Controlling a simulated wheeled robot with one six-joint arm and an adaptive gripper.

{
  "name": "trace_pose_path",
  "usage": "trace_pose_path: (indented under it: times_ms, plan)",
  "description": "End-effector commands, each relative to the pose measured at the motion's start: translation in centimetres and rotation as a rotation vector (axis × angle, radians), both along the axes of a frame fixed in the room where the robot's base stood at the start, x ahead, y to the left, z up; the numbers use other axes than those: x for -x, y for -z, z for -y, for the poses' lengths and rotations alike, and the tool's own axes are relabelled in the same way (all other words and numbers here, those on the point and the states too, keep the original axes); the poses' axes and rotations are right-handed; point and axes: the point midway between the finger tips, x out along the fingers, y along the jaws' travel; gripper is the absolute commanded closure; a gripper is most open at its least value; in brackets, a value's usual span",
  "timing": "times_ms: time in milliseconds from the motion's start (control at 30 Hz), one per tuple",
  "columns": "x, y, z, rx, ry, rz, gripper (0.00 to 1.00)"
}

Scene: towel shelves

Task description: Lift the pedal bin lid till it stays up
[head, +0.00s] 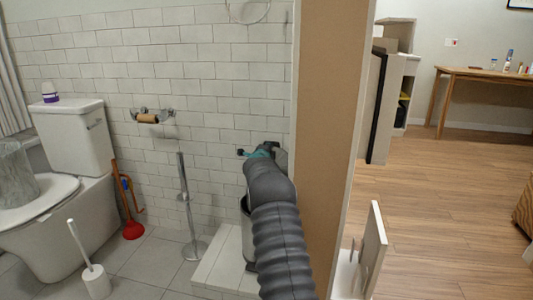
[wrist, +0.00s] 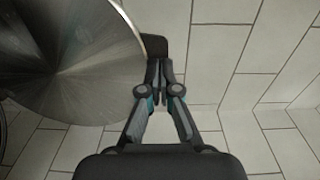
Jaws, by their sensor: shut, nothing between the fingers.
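The pedal bin (head: 246,212) stands on a white tiled step in the head view, mostly hidden behind my arm. Its round brushed-metal lid (wrist: 70,60) fills the upper left of the wrist view. A dark piece (wrist: 154,46) shows at the lid's right edge, just beyond my fingertips. My gripper (wrist: 159,66) is shut and empty, with its tips beside the lid's rim; I cannot tell whether they touch it. In the head view my gripper (head: 258,152) is small and partly hidden by my arm, so the lid's angle is unclear.
A tan wall end (head: 331,140) stands close to the right of my arm. A metal stand (head: 187,205), a red plunger (head: 133,229), a toilet brush (head: 96,280) and a toilet (head: 75,205) are to the left. Open wooden floor (head: 450,200) lies right of the wall.

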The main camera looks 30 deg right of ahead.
Motion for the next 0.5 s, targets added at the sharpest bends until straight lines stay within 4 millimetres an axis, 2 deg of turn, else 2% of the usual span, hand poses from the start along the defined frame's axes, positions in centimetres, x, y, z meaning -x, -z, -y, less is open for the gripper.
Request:
trace_pose_path:
  times_ms: [267, 500]
  plan:
    - [0.9, 0.5, -2.0, 0.001, -0.004, 0.001, 1.00]
    - [3.2, 0.0, -4.9, 0.000, -0.004, -0.001, 1.00]
